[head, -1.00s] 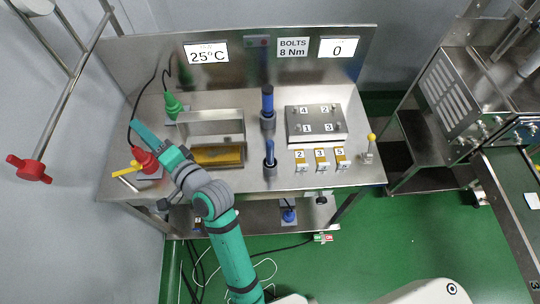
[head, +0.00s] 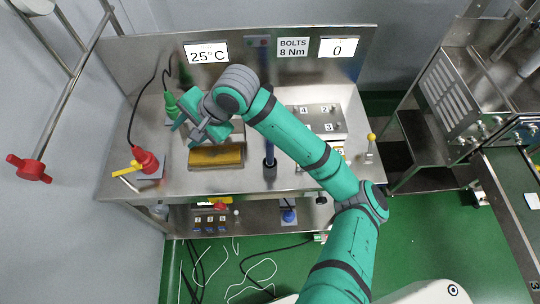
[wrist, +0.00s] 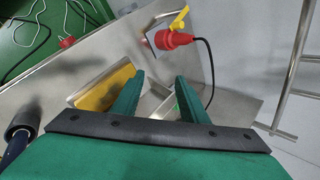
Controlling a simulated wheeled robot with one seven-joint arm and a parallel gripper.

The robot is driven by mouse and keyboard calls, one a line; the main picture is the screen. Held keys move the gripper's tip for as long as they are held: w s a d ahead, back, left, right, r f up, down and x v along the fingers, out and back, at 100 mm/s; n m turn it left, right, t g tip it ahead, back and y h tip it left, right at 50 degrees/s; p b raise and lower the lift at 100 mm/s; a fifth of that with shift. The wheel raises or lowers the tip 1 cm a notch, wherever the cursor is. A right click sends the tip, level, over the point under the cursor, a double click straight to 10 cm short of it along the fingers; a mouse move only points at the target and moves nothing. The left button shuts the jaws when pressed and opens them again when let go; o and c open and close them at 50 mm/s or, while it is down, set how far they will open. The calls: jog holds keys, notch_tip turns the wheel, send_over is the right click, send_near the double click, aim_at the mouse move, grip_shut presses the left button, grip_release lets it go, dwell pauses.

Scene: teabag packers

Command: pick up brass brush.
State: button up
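No brush bristles show clearly, so I cannot tell for sure which thing is the brass brush. A blue-handled tool (head: 269,148) stands upright in a dark cup on the steel bench, right of a brass-coloured block (head: 216,157). The wrist view shows a dark cup (wrist: 22,118) with a blue handle at its left edge. The back cup is hidden behind my arm. My gripper (head: 190,129) is above the bench's left part, near a green connector (head: 171,104) and left of the blue tool. In the wrist view my gripper (wrist: 157,88) has its fingers apart, with nothing held between them.
A red plug (head: 147,160) with a yellow lever and black cable lies at the bench's left. A bolted steel plate (head: 326,111) and a yellow-knobbed post (head: 370,148) are at the right. An upright panel (head: 150,60) closes the back. The bench's front strip is mostly clear.

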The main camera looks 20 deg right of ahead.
jog(key=s+d+f+m+g+h, duration=0.2)
jog(key=s+d+g+h, duration=0.15)
jog(key=d, duration=0.85)
jog(key=m+h, duration=0.2)
jog(key=h, duration=0.1)
send_over(270, 156)
jog(key=shift+w+a+r+g, duration=0.2)
jog(key=shift+w+r+g, duration=0.15)
jog(key=shift+w, duration=0.1)
jog(key=shift+d+f, duration=0.1)
jog(key=shift+d, duration=0.05)
notch_tip(270, 156, down, 4)
jog(key=shift+f, duration=0.2)
jog(key=shift+d+f, duration=0.1)
jog(key=shift+f, duration=0.35)
jog(key=shift+w+d+f, duration=0.1)
jog(key=shift+d+f, duration=0.05)
jog(key=shift+f, duration=2.4)
grip_shut()
